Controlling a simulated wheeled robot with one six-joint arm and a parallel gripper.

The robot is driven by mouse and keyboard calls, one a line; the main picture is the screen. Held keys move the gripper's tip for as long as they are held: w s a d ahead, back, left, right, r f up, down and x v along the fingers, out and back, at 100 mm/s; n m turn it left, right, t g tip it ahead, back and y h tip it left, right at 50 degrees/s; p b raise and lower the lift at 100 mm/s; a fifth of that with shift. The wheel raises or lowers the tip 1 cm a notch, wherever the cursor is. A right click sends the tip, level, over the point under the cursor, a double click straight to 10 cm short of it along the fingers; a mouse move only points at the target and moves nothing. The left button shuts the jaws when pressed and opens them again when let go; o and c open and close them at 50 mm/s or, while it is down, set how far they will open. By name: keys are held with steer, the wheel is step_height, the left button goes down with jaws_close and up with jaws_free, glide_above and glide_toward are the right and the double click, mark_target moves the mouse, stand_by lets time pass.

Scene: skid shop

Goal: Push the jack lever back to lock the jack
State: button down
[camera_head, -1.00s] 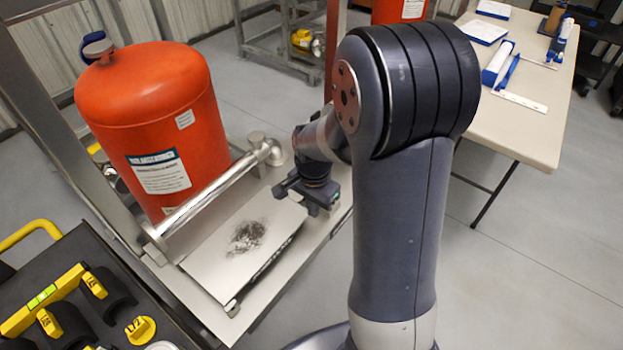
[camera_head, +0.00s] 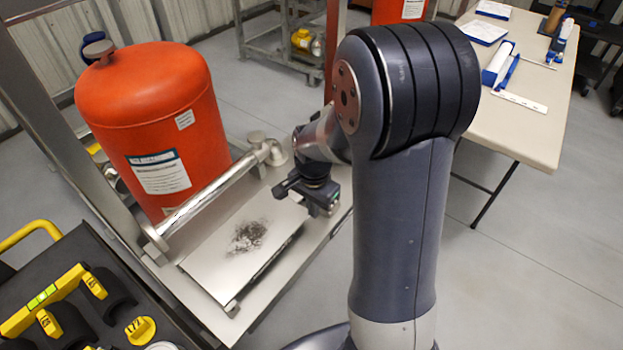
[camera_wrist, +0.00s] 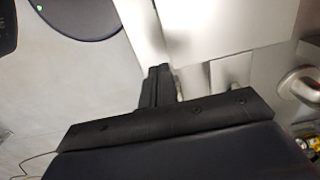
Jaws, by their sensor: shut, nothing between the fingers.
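My gripper (camera_wrist: 158,72) is shut and empty; its dark fingers point forward in the wrist view. In the head view, my wrist end (camera_head: 318,192) is low over the right edge of the metal skid (camera_head: 212,318), beside a flat plate (camera_head: 215,270) with a dark smudge. In the wrist view, pale metal surfaces lie right of the fingers, very close to them. I cannot tell whether they touch. I cannot make out the jack lever or the jack in either view; my arm and wrist may hide them.
A red tank (camera_head: 155,120) stands on the skid behind a metal pipe (camera_head: 210,200). A dark cart with yellow-handled tools (camera_head: 62,300) is at the lower left. A beige table (camera_head: 530,125) stands at the right. Grey floor (camera_head: 540,260) is clear at the lower right.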

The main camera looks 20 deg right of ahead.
stand_by(0.7)
steer(key=shift+w+d, duration=0.85)
steer(key=shift+d, duration=0.3)
steer(key=shift+w+d, duration=0.8)
steer(key=shift+d, duration=0.35)
steer(key=shift+w+d+p, duration=0.3)
steer(key=shift+w+d, duration=0.15)
steer(key=shift+d, duration=0.1)
